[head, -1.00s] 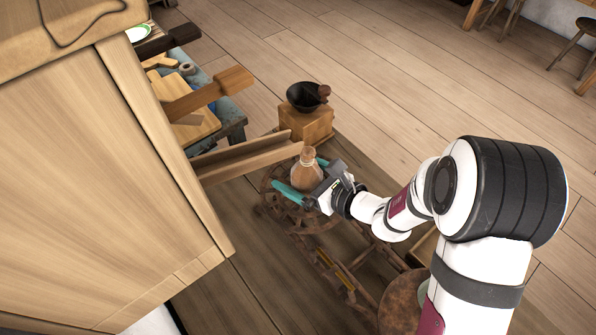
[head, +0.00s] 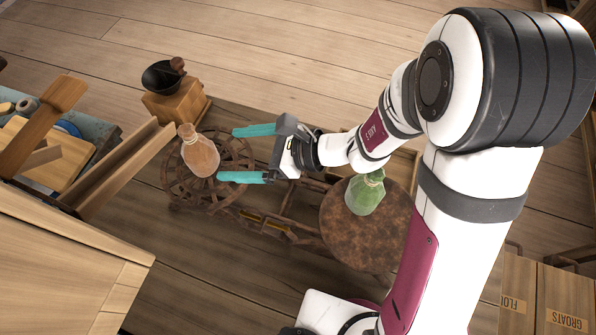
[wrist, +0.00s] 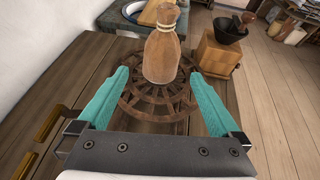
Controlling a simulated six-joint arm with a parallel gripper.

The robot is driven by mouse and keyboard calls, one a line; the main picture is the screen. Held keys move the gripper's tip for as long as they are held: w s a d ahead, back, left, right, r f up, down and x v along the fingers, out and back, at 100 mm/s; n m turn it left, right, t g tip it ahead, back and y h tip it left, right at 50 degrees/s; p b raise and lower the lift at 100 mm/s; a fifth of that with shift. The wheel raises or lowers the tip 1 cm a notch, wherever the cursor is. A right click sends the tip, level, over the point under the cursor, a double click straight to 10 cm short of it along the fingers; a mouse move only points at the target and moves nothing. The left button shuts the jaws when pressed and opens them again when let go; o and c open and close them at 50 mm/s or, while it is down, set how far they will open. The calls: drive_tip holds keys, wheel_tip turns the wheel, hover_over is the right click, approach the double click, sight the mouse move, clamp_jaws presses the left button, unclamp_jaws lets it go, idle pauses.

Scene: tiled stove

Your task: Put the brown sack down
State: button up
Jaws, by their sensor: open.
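The brown sack (head: 199,155) stands upright on a round, spoked rusty metal wheel plate (head: 182,192) in the head view. It also shows in the wrist view (wrist: 161,52), beyond my fingertips. My gripper (head: 247,154) is open and empty, with its teal fingers spread to the right of the sack and pointing at it. In the wrist view, a gap shows between the fingers (wrist: 160,84) and the sack stands ahead of that gap.
A coffee grinder (head: 176,103) stands behind the sack. A wooden trough (head: 118,165) lies close on its left. A green sack (head: 365,192) sits on a round rusty plate (head: 350,237) below my arm. Open floor lies at the back.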

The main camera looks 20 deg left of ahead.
drive_tip(key=s+d+r+n+h, duration=0.1)
drive_tip(key=s+d+n+h, duration=0.2)
drive_tip(key=d, duration=0.6)
drive_tip(key=s+d+r+n+t+h, duration=0.1)
drive_tip(key=s+d+r+n+h, duration=0.1)
drive_tip(key=d, duration=0.7)
drive_tip(key=s+d+r+n+h, duration=0.2)
drive_tip(key=s+d+n+h, duration=0.3)
drive_tip(key=d, duration=0.4)
drive_tip(key=shift+d+n+t+h, duration=0.15)
drive_tip(key=shift+n+t+h, duration=0.15)
drive_tip(key=shift+h, duration=0.4)
drive_tip(key=shift+c, duration=0.3)
